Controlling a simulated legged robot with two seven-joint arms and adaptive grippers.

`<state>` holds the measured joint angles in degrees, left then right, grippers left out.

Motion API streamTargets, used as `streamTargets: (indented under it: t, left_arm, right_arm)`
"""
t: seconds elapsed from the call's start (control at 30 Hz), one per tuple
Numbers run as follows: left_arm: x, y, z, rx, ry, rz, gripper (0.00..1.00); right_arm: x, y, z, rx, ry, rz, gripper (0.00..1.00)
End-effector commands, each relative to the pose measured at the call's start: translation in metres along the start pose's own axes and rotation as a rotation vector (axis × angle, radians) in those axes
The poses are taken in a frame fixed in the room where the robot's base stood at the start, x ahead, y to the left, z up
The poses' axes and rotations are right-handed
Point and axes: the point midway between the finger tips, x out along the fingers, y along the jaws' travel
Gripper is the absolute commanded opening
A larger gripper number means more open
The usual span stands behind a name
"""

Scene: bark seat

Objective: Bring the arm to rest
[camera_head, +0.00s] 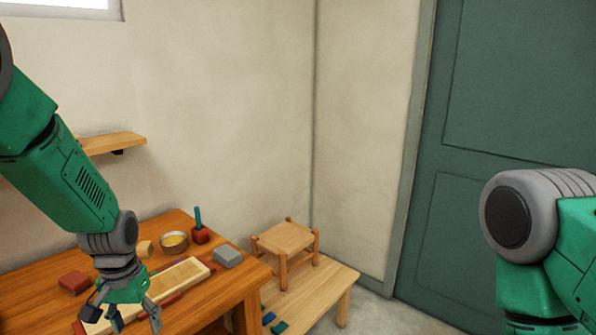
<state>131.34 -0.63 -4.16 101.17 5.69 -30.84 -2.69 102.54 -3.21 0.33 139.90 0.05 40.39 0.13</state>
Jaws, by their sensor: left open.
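My left arm comes in from the left, and its gripper (132,318) hangs fingers down over the near part of the wooden workbench. Its fingers are spread apart with nothing visible between them. The gripper is above a long pale wooden board (184,282) with reddish strips along its sides, and hides part of it. I cannot tell whether the fingers touch the board. My right arm shows at the right edge, in front of the green door; its gripper is out of the picture.
The workbench (248,284) also holds a red block (74,283), a bowl with yellow contents (174,242), a red holder with a green handle (200,233) and a grey block (228,257). A small stool (285,241) stands on a low table (335,279) to the right. A shelf (113,143) is on the wall.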

Motion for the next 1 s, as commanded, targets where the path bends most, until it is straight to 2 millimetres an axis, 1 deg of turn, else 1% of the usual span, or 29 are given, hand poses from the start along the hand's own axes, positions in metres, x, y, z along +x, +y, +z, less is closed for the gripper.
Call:
streamTargets:
  t: [0.03,0.17,0.27,0.37,0.4,0.47,0.57,0.67,0.7,0.77,0.8,0.9,1.0]
  left_arm:
    - [0.011,0.003,0.004,0.005,-0.002,-0.005,0.55]
    - [0.036,0.003,0.015,0.01,0.0,-0.011,0.55]
    - [0.059,0.0,0.027,0.014,0.003,-0.014,0.55]
    - [0.087,-0.002,0.043,0.02,0.006,-0.018,0.55]
    - [0.1,-0.003,0.051,0.024,0.007,-0.02,0.55]
    - [0.12,-0.004,0.063,0.03,0.009,-0.023,0.55]
    - [0.157,-0.003,0.091,0.043,0.011,-0.029,0.55]
    - [0.203,0.001,0.133,0.062,0.013,-0.035,0.55]
    - [0.223,0.003,0.155,0.071,0.014,-0.036,0.55]
    - [0.249,0.004,0.189,0.088,0.019,-0.033,0.55]
    - [0.263,0.006,0.211,0.098,0.024,-0.031,0.55]
    - [0.284,0.011,0.255,0.116,0.037,-0.019,0.55]
    - [0.292,0.013,0.282,0.126,0.05,-0.006,0.55]
  right_arm:
    - [0.004,0.0,0.0,0.001,0.001,0.001,0.59]
    - [0.01,0.001,0.0,0.002,0.001,0.001,0.59]
    - [0.016,0.001,0.0,0.002,0.001,0.001,0.59]
    - [0.024,0.001,0.001,0.002,0.001,0.001,0.59]
    - [0.027,0.001,0.001,0.002,0.001,0.001,0.59]
    - [0.033,0.001,0.001,0.002,0.001,0.001,0.59]
    - [0.044,0.0,0.002,0.002,0.001,0.001,0.59]
    - [0.061,0.0,0.003,0.001,0.001,0.001,0.59]
    - [0.069,0.0,0.003,0.001,0.001,0.001,0.59]
    - [0.081,0.0,0.004,0.001,0.001,0.001,0.59]
    - [0.088,0.0,0.004,0.001,0.001,0.001,0.59]
    - [0.103,0.0,0.005,0.002,0.0,0.001,0.59]
    - [0.11,0.0,0.006,0.002,0.0,0.001,0.59]
